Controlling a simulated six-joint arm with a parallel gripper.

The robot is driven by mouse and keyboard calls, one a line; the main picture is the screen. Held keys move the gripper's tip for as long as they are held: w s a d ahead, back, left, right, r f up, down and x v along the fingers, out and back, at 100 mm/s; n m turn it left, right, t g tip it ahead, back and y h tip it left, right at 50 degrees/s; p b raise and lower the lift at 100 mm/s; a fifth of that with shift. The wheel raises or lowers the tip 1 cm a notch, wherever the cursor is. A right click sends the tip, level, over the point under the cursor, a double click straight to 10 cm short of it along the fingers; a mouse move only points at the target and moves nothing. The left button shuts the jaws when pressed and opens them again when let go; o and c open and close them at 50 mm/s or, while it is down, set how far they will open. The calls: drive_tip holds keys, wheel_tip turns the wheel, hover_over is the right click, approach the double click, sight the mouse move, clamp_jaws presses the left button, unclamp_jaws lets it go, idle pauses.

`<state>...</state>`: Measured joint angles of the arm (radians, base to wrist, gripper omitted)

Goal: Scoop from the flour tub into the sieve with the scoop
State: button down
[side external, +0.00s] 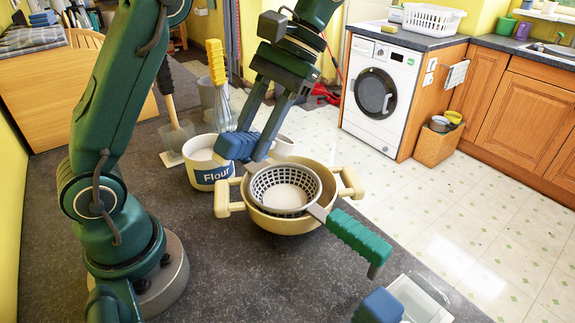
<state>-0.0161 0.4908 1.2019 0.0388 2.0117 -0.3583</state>
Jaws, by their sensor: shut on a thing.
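My gripper (252,145) is shut on the blue handle of the scoop (234,147). It is held between the flour tub and the sieve, near the back rim of the pot. A pale part to the right of the fingers appears to be the scoop's head; its contents cannot be seen. The flour tub (211,177) is white with a blue "Flour" label and stands behind left. The grey mesh sieve (262,188) sits in the mouth of a cream two-handled pot (285,224), its green handle pointing front right. Its inside looks pale; I cannot tell whether flour is there.
A yellow-handled whisk (217,66) and a black-handled tool (166,80) stand upright behind the tub. A clear box (420,300) and a blue object (379,306) are at front right. The dark worktop in front of the pot is clear.

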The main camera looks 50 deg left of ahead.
drive_tip(key=d+r+n+t+h, duration=0.1)
drive_tip(key=d+r+n+h, duration=0.1)
drive_tip(key=d, duration=0.3)
drive_tip(key=d+r+n+t+h, duration=0.2)
drive_tip(key=d+r+n+h, duration=0.1)
drive_tip(key=d+n, duration=0.2)
drive_tip(key=shift+s+d+r+n+h, duration=0.3)
drive_tip(key=shift+s+d, duration=0.15)
drive_tip(key=shift+d, duration=0.05)
drive_tip(key=shift+s+d+f+t+y, duration=0.1)
drive_tip(key=shift+s+d+t+y, duration=0.15)
drive_tip(key=shift+d+t+y, duration=0.45)
drive_tip(key=shift+s+d+r+t+y, duration=0.1)
drive_tip(key=shift+s+d+t+y, duration=0.25)
drive_tip(key=shift+y, duration=0.7)
drive_tip(key=shift+s+d+f+t+y, duration=0.1)
drive_tip(key=shift+s+d+t+y, duration=0.15)
drive_tip(key=shift+t+y, duration=0.5)
